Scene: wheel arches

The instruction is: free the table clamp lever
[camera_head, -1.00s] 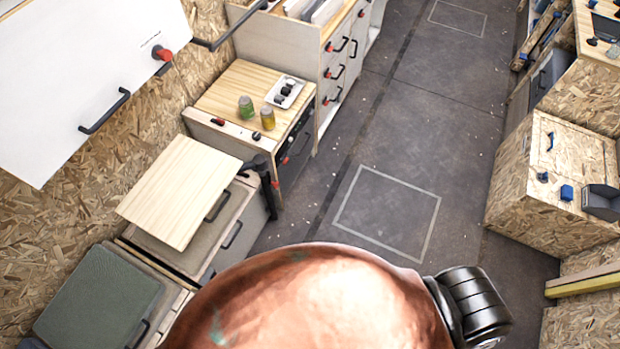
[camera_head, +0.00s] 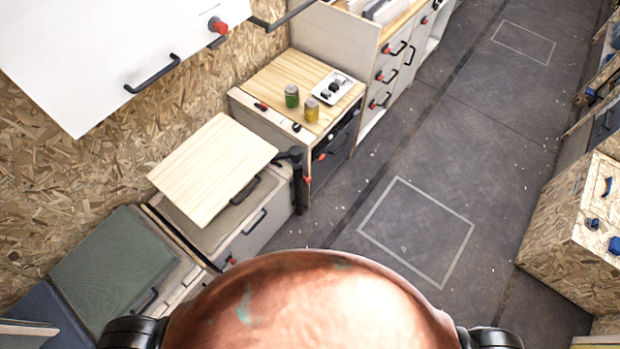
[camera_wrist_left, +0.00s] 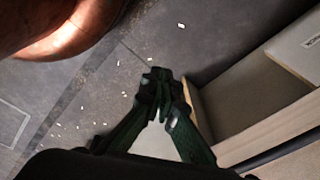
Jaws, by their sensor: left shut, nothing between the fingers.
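A light wooden table top (camera_head: 213,168) stands over the low cabinets at the left in the head view. A black upright post with a bracket (camera_head: 298,180) stands at its right corner; this looks like the table's mount. A dark bar-shaped handle (camera_head: 245,189) shows at the table's front right edge; I cannot tell whether it is the clamp lever. My left gripper (camera_wrist_left: 158,112) has dark green fingers, shut and empty, above the grey floor in the left wrist view. It is not seen in the head view. My right gripper is in neither view.
A counter (camera_head: 268,82) holds two jars and a white tray (camera_head: 334,87). A white overhead cabinet (camera_head: 110,45) hangs at upper left. A green cushion (camera_head: 110,265) lies at lower left. The floor (camera_head: 415,225) is clear. In the wrist view, an open-fronted cabinet (camera_wrist_left: 250,135) is right of the fingers.

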